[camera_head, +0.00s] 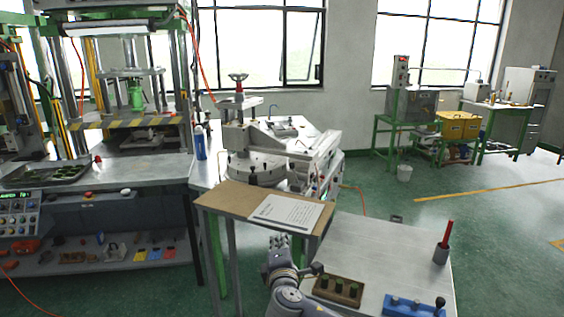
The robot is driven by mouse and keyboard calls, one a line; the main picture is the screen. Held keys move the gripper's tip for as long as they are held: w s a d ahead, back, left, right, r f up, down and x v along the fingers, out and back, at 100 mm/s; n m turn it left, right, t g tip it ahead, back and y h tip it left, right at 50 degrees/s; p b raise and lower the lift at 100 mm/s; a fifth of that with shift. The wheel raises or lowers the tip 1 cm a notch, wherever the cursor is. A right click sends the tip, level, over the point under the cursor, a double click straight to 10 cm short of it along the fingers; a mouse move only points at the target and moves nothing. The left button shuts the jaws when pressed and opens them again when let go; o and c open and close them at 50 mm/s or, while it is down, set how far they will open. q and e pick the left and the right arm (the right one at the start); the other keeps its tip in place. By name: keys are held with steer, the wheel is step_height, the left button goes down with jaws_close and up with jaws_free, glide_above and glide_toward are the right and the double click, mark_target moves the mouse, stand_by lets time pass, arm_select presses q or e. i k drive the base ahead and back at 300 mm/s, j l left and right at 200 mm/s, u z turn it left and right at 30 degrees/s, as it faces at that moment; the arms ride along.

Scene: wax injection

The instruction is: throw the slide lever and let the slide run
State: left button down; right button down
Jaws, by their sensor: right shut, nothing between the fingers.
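My right gripper (279,241) is shut and empty at the bottom centre of the head view. It points away from me, just in front of the brown board (228,200) that carries a printed sheet (287,212). The slide is not clearly distinguishable. My left gripper is out of view.
A grey table (385,250) at the lower right holds a wooden block (338,290), a blue fixture (412,306) and a cup with a red-handled tool (441,250). A press bench with a tray (47,175) stands left. Green floor is open at the right.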

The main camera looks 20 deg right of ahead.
mark_target(291, 164)
steer(key=i+l, duration=0.25)
steer(key=i, duration=0.15)
steer(key=i+l, duration=0.25)
steer(key=i, duration=0.15)
steer(key=i+l, duration=0.25)
steer(key=i, duration=0.2)
